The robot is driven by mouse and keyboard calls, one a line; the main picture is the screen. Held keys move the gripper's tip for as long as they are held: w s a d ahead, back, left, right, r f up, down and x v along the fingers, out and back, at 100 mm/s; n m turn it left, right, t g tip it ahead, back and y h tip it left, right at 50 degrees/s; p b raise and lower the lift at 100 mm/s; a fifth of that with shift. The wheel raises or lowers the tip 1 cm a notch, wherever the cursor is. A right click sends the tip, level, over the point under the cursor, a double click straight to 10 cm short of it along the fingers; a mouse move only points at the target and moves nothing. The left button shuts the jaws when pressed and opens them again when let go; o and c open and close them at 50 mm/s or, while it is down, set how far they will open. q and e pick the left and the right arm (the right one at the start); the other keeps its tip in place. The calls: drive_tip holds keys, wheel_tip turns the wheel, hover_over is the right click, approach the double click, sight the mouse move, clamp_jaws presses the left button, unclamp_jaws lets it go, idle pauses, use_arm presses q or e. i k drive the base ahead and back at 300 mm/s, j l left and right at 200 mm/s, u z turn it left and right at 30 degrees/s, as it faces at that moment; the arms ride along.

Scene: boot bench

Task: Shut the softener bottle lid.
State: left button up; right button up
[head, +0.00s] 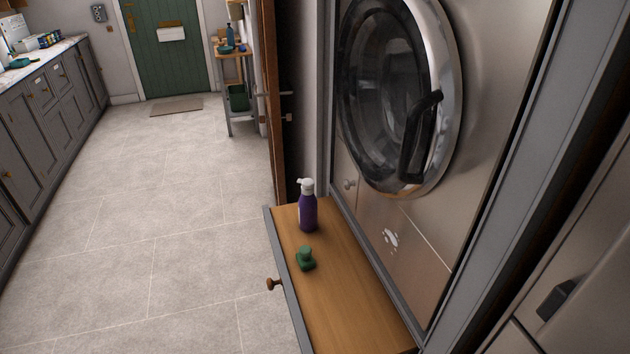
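A purple bottle (308,214) with a white top (307,187) stands upright on a pulled-out wooden shelf or drawer (345,290), near its far end. It looks like the softener bottle. The white top has a part sticking out to the left; it is too small to tell whether the lid is open or shut. Neither of my grippers is in view, and nothing is touching the bottle.
A small green object (305,259) sits on the shelf in front of the bottle. A washing machine with a round door (400,95) and dark handle rises to the right. A wooden knob (273,284) sticks out from the shelf's left edge. The tiled floor (150,230) is clear.

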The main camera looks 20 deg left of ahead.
sight(307, 183)
drive_tip(key=i+j+z, duration=0.15)
drive_tip(key=j+z, duration=0.25)
drive_tip(key=i+j+z, duration=0.1)
drive_tip(key=j+z, duration=0.35)
drive_tip(key=l, duration=0.1)
